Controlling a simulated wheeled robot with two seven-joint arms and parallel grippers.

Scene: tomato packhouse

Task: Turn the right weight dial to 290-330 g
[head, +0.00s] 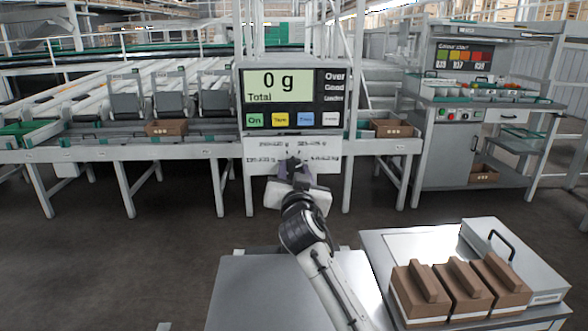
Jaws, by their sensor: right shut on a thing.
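A white dial panel (256,152) with small weight labels hangs below the scale display (278,98), which reads 0 g Total. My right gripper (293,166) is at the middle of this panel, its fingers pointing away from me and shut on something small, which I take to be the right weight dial. The gripper and wrist cover the dial, so its pointer and setting cannot be seen. The labels around it are too small to read surely. My left gripper is not in view.
Brown boxes (462,287) stand on a metal table (375,262) at the lower right. A grey worktop (240,290) lies at the lower middle. Conveyor lanes (165,80) run behind at the left, and a grey cabinet (444,155) stands at the right. The floor before the panel is clear.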

